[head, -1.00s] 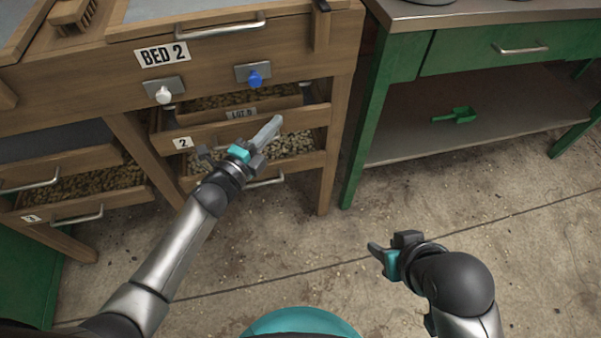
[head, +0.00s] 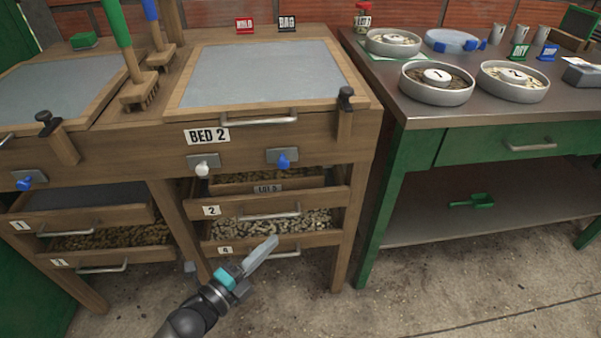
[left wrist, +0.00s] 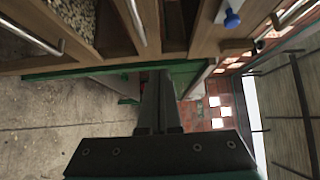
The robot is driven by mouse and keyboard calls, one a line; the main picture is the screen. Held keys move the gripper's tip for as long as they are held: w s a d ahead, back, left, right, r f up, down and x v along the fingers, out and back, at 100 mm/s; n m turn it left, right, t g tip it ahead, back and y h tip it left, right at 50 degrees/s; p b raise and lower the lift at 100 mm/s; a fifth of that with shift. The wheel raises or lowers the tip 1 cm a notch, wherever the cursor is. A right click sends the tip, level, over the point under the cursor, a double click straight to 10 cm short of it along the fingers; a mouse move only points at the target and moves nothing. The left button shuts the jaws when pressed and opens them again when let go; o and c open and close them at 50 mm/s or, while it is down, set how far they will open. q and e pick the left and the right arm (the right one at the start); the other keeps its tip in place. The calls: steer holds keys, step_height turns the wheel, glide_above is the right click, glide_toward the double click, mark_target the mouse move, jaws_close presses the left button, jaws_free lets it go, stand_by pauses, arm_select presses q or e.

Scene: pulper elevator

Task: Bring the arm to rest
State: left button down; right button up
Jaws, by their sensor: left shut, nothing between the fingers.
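My left gripper (head: 262,256) is shut and empty, with its fingers together. In the head view it is low in front of the wooden bed stand, by the drawer marked 4 (head: 228,249). In the left wrist view the closed fingers (left wrist: 158,100) point toward the stand, and nothing is between them. I cannot tell from these views whether the fingertips touch the stand. My right gripper is out of view.
The BED 2 stand (head: 320,136) has a white knob (head: 202,168), a blue knob (head: 284,162) and drawers with handles. A green table (head: 412,165) at right carries bowls (head: 437,92). A green scoop (head: 477,201) lies on its shelf. Floor (head: 450,285) is clear at lower right.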

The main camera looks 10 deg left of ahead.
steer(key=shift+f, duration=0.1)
